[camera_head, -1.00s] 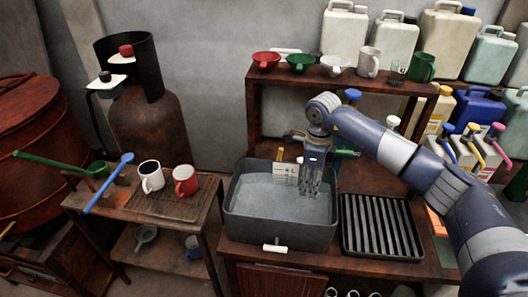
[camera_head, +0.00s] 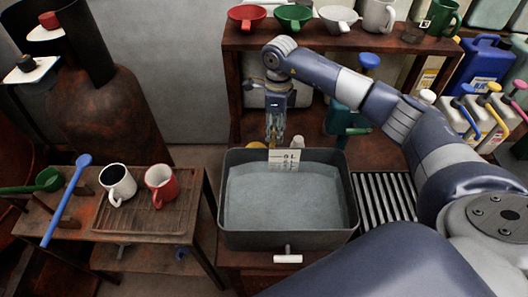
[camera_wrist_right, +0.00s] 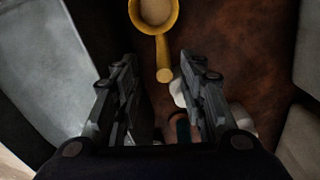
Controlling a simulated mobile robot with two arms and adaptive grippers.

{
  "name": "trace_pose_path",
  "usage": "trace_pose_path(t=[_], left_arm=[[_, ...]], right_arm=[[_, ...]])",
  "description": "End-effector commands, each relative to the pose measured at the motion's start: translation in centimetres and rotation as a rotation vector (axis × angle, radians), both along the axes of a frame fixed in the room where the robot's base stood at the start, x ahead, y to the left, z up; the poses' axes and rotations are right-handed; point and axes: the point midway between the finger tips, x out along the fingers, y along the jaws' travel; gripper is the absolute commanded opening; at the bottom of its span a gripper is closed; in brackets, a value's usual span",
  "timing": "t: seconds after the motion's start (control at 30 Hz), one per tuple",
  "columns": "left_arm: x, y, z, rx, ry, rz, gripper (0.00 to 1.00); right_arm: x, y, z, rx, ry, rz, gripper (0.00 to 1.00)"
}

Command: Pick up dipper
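A yellow dipper (camera_wrist_right: 162,45) shows in the right wrist view, its round cup at the top edge and its handle pointing down toward my fingers. In the head view only a small yellow bit (camera_head: 257,145) shows behind the vat's back rim. My right gripper (camera_head: 275,138) is above that area, behind the vat. In the wrist view the two fingers (camera_wrist_right: 160,75) are apart, with the handle's end lying in line with the gap and nothing held. A green dipper (camera_head: 45,181) and a blue dipper (camera_head: 67,200) lie on the left table. My left gripper is not in view.
The grey vat (camera_head: 232,238) of liquid, with a marked card (camera_head: 284,159) at its back rim, stands just in front. A shelf (camera_head: 300,42) with funnels and mugs is behind.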

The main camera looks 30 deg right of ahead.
Motion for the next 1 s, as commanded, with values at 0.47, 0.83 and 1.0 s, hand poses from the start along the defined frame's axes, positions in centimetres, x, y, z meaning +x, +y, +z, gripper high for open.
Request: trace_pose_path(t=[0.47, 0.83, 1.0], left_arm=[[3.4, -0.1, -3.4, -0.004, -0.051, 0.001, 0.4], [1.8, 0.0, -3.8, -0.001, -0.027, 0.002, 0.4], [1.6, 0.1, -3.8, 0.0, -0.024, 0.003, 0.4]], right_arm=[[0.1, 1.7, -5.9, 0.0, 0.001, 0.011, 0.38], [0.2, 2.0, -6.7, 0.0, -0.001, 0.014, 0.31], [0.2, 2.0, -6.7, 0.0, -0.001, 0.013, 0.0]])
